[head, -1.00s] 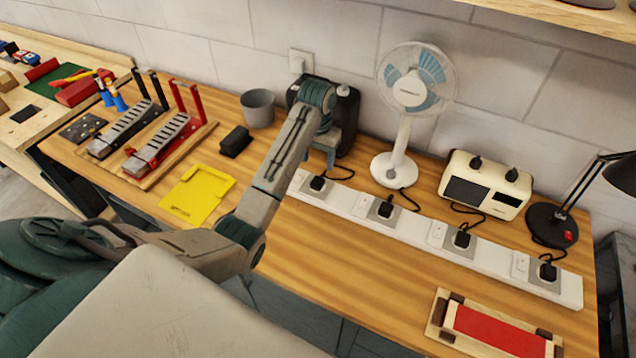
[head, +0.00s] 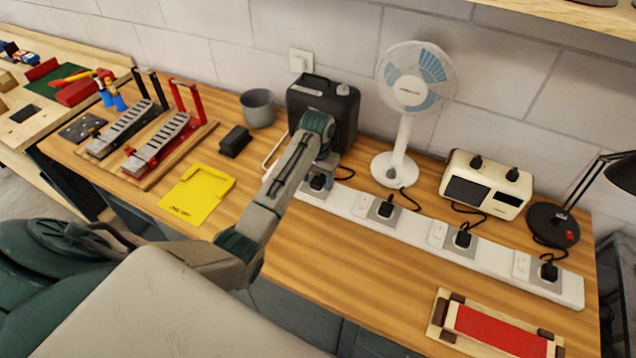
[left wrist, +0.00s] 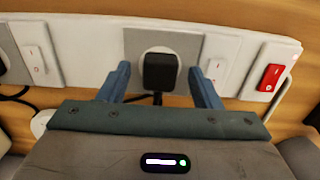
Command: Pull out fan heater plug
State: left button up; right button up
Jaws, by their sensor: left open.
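The fan heater (head: 333,107) is a dark box standing against the wall at the back. A black plug (head: 318,182) sits in the leftmost socket of the white power strip (head: 345,200), with a dark cord leading back towards the heater. My left gripper (head: 321,176) is over this plug, partly hiding it in the head view. In the left wrist view the open blue fingers (left wrist: 160,88) stand on either side of the black plug (left wrist: 160,72), with a gap visible on both sides. My right gripper is out of view.
Several other black plugs, such as the second one (head: 385,209), stand along the strip. A white fan (head: 398,130), a cream radio-like box (head: 486,186) and a black lamp (head: 552,225) stand behind it. A red switch (left wrist: 270,77) is near the strip's end.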

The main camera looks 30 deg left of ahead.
aim_at(317, 180)
pick_arm(q)
jog(key=shift+p, duration=0.3)
dwell(0.4)
dwell(0.6)
grip_shut()
jog(key=shift+r, duration=3)
